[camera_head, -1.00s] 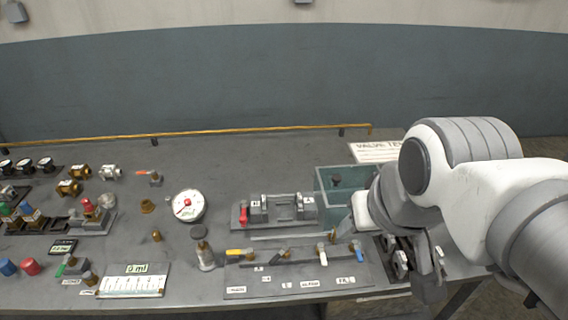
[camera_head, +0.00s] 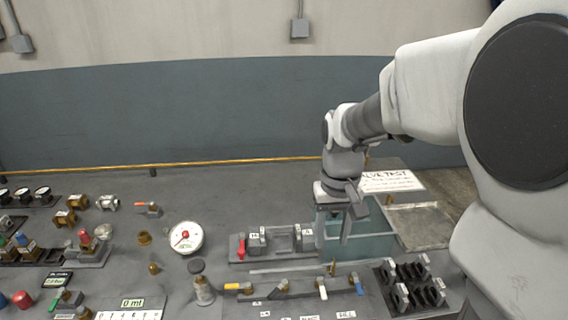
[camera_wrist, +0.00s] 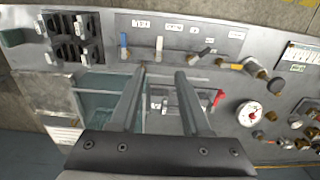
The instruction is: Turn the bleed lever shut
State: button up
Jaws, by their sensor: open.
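A grey panel at the front of the bench carries a row of levers: a yellow lever (camera_head: 233,286), a dark lever (camera_head: 267,291), a white lever (camera_head: 322,291) and a blue lever (camera_head: 357,285). The wrist view also shows the blue lever (camera_wrist: 123,45), white lever (camera_wrist: 159,46), dark lever (camera_wrist: 205,52) and yellow lever (camera_wrist: 234,66). Their labels are too blurred to tell which is the bleed lever. My gripper (camera_head: 345,232) points down above the clear tank, behind the levers. In the wrist view my gripper (camera_wrist: 160,73) is open and empty, apart from every lever.
A clear tank (camera_head: 372,245) stands under my gripper. Left of it is a clamp fixture (camera_head: 280,240) with a red handle (camera_head: 241,249). A black rack (camera_head: 415,285) is right of the panel. A round gauge (camera_head: 186,238) and a plunger post (camera_head: 201,285) stand to the left.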

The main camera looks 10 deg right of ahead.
aim_at(323, 292)
notch_tip(323, 292, down, 18)
jog(key=shift+w+r+b, duration=0.1)
jog(key=shift+r+b, duration=0.05)
jog(key=shift+b, duration=0.9)
grip_shut()
